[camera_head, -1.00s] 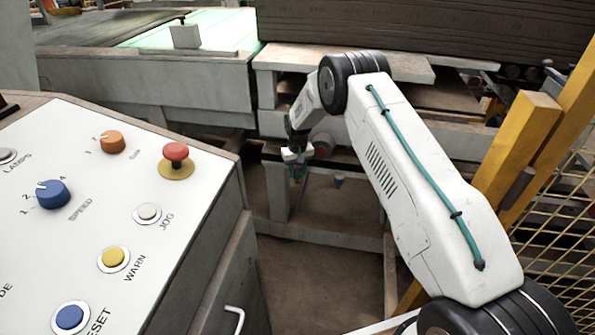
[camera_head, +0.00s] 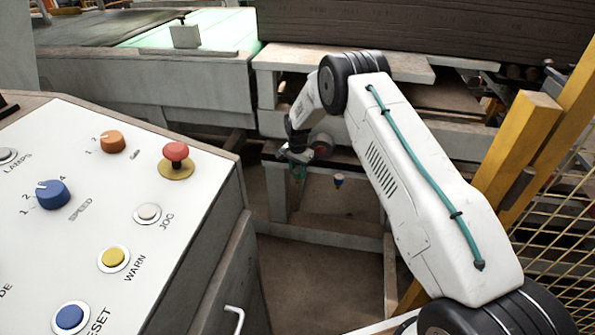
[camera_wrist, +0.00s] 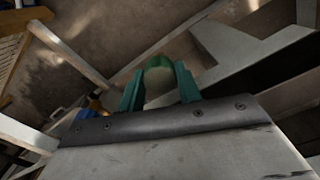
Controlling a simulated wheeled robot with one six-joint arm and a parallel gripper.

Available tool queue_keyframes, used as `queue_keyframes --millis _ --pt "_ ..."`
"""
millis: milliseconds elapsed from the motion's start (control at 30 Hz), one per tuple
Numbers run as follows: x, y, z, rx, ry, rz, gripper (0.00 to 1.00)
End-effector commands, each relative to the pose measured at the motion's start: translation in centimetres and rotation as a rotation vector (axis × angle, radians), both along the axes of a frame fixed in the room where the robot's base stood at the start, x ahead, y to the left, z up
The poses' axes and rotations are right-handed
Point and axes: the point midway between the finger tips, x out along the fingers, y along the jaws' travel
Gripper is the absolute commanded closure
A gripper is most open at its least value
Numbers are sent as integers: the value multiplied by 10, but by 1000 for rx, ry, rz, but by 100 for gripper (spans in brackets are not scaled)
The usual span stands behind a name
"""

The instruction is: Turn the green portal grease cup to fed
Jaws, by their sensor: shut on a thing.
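The green portal grease cup (camera_wrist: 158,64) shows in the wrist view as a rounded green end between the two teal fingers of my gripper (camera_wrist: 159,88). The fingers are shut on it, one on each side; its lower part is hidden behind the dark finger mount. In the head view my gripper (camera_head: 297,172) is small and far off, low at the front of the machine frame. There I cannot separate the cup from the fingers, nor read its turned position.
A control panel (camera_head: 120,200) fills the left. A yellow post and mesh fence (camera_head: 530,130) stand at the right.

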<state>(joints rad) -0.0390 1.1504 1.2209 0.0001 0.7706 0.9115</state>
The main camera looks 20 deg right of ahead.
Motion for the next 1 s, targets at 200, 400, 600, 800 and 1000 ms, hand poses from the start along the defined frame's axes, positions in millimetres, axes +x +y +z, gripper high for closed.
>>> queue_keyframes --millis 200,400,600,800,1000 --pt "1 0 1 0 -4 -176 89" --pt "1 0 1 0 -4 -296 89" --pt "1 0 1 0 -4 -366 89" --pt "1 0 1 0 -4 -396 89" --pt "1 0 1 0 -4 -400 89"
